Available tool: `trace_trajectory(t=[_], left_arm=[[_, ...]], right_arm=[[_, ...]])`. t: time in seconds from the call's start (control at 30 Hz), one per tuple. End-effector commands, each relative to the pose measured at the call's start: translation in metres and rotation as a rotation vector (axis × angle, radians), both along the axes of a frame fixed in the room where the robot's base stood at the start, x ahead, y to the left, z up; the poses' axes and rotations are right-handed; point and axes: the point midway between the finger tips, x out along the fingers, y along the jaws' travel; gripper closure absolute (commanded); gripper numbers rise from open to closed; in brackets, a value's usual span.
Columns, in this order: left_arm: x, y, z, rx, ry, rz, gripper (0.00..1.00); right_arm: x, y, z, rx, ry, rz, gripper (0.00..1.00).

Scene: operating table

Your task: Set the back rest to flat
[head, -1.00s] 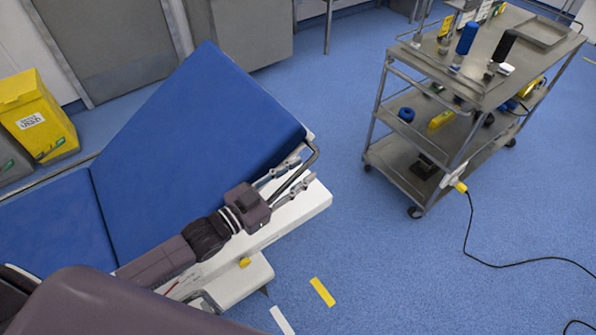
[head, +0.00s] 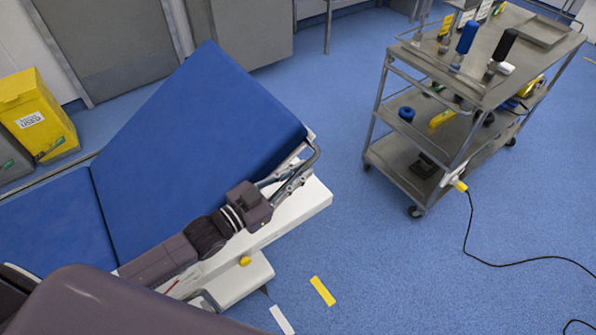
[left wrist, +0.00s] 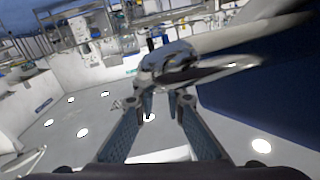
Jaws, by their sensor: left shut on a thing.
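The blue back rest (head: 195,150) is tilted up, its raised end toward the middle of the head view. A bent metal bar (head: 316,155) curves around its near corner; in the left wrist view a pale metal part (left wrist: 170,62) lies just past the fingers. My left gripper (head: 298,178) is at this corner, its fingers closed in on the bar; it also shows in the left wrist view (left wrist: 155,104). The exact contact is hard to make out. The flat blue seat section (head: 50,225) adjoins the back rest. My right gripper is out of view.
The table's white base (head: 300,212) lies below the back rest. A steel trolley (head: 400,150) with bottles and tools stands at the right, with a black cable (head: 468,235) on the floor. A yellow bin (head: 35,115) is at the left. The floor between trolley and table is clear.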

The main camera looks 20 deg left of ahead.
Motion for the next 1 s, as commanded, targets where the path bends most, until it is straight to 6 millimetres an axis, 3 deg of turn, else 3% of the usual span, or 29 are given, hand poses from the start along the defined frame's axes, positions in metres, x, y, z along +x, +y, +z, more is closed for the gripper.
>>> trace_trajectory(t=[0.27,0.7,0.8,1.0], left_arm=[[0.023,-0.019,-0.064,0.074,0.096,0.0,1.0],[0.054,-0.042,-0.207,0.243,0.312,0.0,1.0],[0.056,-0.044,-0.229,0.268,0.347,0.0,1.0],[0.057,-0.044,-0.256,0.302,0.389,0.0,1.0]], right_arm=[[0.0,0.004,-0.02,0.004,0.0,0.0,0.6],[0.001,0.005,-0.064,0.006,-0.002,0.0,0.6],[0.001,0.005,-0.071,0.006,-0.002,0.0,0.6],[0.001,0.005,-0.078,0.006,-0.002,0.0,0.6]])
